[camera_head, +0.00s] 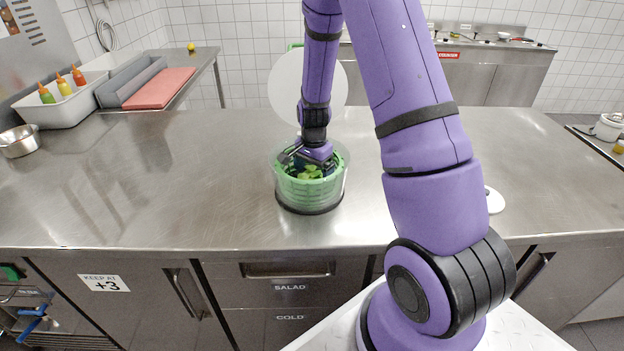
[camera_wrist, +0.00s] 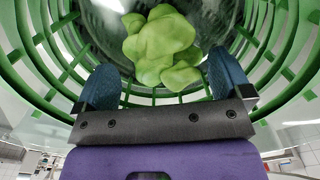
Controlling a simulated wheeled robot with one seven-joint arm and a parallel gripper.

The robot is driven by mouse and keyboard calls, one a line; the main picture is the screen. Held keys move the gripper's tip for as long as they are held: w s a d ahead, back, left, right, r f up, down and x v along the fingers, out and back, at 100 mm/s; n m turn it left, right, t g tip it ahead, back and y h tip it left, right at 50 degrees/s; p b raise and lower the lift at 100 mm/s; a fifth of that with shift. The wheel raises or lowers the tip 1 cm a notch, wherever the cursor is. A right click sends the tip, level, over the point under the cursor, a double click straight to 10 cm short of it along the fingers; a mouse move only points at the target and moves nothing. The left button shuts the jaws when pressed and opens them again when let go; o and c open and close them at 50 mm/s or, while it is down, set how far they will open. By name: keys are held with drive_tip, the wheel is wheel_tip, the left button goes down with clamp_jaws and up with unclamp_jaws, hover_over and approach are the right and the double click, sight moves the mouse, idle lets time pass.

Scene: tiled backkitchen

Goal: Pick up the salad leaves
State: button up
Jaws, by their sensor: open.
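The salad leaves (camera_wrist: 160,42) are a bright green clump at the bottom of a green slatted basket (camera_wrist: 55,75). In the head view the leaves (camera_head: 309,172) show inside the green basket, which sits in a clear round bowl (camera_head: 310,197) with a dark base on the steel counter. My gripper (camera_wrist: 155,88) reaches down into the basket from above. Its two blue fingers are apart, one on each side of the near part of the leaves. Nothing is clearly held between them. Whether the fingertips touch the leaves I cannot tell.
The steel counter (camera_head: 180,190) is clear around the bowl. A white round disc (camera_head: 308,85) stands behind the bowl. A white bin (camera_head: 65,105) with several sauce bottles and a metal bowl (camera_head: 19,141) are at the left. A white round object (camera_head: 494,200) lies partly behind my arm.

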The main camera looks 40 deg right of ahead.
drive_tip(key=shift+f, duration=1.45)
drive_tip(key=c, duration=1)
drive_tip(key=shift+c, duration=0.2)
